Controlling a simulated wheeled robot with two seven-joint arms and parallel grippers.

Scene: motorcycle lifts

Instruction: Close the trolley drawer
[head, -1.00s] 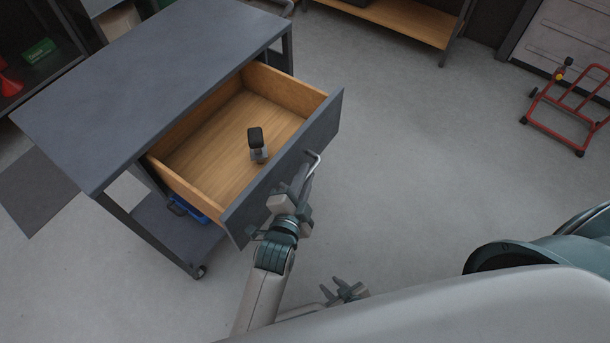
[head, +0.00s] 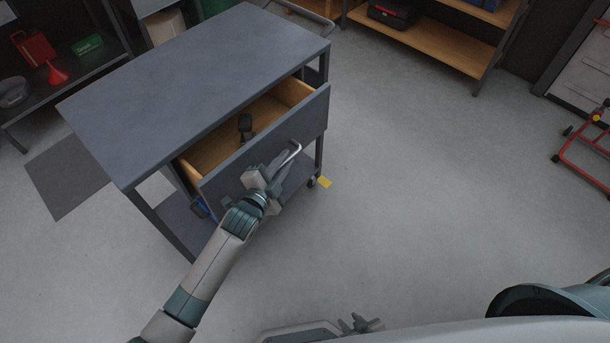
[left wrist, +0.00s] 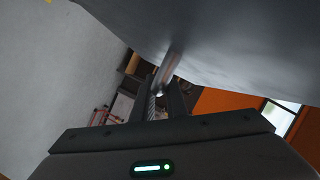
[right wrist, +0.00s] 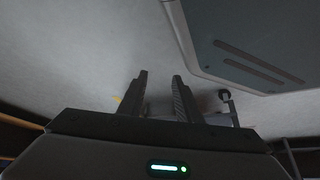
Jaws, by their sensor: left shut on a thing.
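The grey trolley (head: 200,85) stands left of centre in the head view. Its drawer (head: 268,143) is partly open, with a strip of wooden interior showing between the top and the grey front. The drawer handle (head: 295,150) is a metal bar on that front. My left gripper (head: 280,164) is shut on the handle; the left wrist view shows the bar (left wrist: 168,72) between its fingers (left wrist: 163,98). A small dark item (head: 245,122) stands in the drawer. My right gripper (right wrist: 160,88) is open and empty, low in the head view, away from the trolley.
A blue thing (head: 200,208) is partly hidden on the trolley's lower shelf. A wooden-shelved rack (head: 440,42) stands behind, and a red frame (head: 580,150) at right. Floor between is clear.

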